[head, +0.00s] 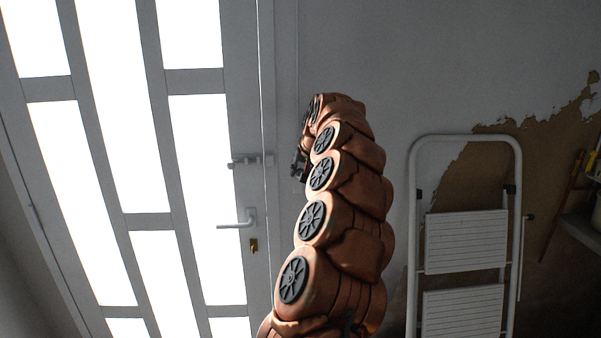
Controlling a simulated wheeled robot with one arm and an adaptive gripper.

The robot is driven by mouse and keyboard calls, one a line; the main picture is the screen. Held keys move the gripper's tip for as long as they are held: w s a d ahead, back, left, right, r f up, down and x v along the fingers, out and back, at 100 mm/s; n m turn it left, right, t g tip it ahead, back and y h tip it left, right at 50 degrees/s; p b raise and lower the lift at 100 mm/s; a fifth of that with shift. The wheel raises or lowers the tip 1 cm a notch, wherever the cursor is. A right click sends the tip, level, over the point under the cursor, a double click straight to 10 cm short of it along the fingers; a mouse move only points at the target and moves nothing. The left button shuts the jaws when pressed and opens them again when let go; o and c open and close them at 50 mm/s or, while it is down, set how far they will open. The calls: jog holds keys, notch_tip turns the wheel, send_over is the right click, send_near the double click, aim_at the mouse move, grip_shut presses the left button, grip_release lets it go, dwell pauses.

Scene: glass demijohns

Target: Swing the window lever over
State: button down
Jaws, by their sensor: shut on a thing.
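A thin vertical rod (297,60) runs down the grey wall just right of the door frame. Its lower end meets the dark tip of my gripper (298,164), where the window lever is; the lever itself is too small and dark to make out apart from the gripper. My gripper shows only as a small dark shape at the left of my copper arm's far end, partly hidden by the arm. It is shut on the lever, whose angle I cannot tell.
A white folding stepladder (465,240) leans at the right, by peeling plaster (560,130). A shelf (585,230) juts in at the far right.

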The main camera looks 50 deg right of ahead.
jog(key=shift+w+a, duration=0.1)
dwell(0.3)
jog(key=c, duration=1.1)
grip_release()
jog(key=shift+c, duration=0.2)
jog(key=shift+o, duration=1.2)
jog(key=shift+r, duration=0.1)
jog(key=v, duration=1.2)
